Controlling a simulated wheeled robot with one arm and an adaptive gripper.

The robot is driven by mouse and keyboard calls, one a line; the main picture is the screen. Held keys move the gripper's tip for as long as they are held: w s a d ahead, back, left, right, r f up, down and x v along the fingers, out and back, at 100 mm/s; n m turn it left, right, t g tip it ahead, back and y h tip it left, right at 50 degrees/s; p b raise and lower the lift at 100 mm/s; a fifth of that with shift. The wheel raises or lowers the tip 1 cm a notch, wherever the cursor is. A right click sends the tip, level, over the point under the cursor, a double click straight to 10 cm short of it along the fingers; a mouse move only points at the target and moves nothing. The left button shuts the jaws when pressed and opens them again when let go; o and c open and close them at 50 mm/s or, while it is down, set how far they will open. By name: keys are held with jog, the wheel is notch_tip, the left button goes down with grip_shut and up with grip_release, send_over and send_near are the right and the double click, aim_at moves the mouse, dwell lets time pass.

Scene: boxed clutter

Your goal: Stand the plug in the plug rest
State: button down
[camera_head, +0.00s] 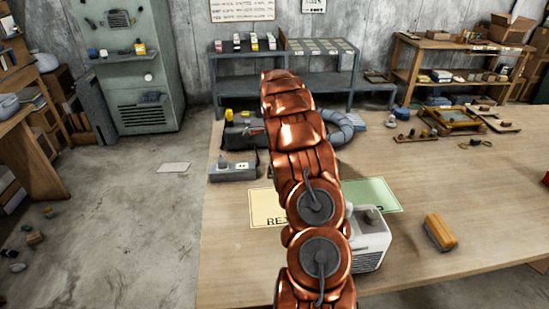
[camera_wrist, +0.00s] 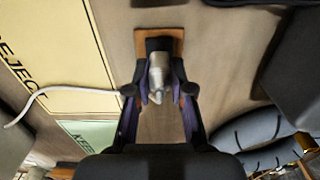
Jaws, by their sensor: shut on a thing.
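In the wrist view my gripper (camera_wrist: 161,90) has its dark, purple-edged fingers on either side of a pale grey plug (camera_wrist: 157,68), shut on it. A white cable (camera_wrist: 75,90) curves in from the left towards the plug. A wooden base with a dark block, seemingly the plug rest (camera_wrist: 174,37), lies directly beyond the plug. The plug overlaps the dark block in this view, and I cannot tell whether it is seated or above it. In the head view my copper arm hides the gripper, the plug and most of that spot.
A yellow REJECT sheet (camera_head: 266,208) and a green sheet (camera_head: 376,193) lie on the table (camera_head: 480,195). A grey socket box (camera_head: 234,168) is at the left edge. A white box (camera_head: 372,250) and a yellow-brown block (camera_head: 440,232) stand right. A grey hose (camera_head: 338,128) lies behind.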

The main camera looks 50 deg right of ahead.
jog(key=shift+f, duration=0.2)
jog(key=c, duration=0.9)
grip_release()
jog(key=shift+c, duration=0.2)
jog(key=shift+r, duration=0.1)
notch_tip(320, 180, up, 12)
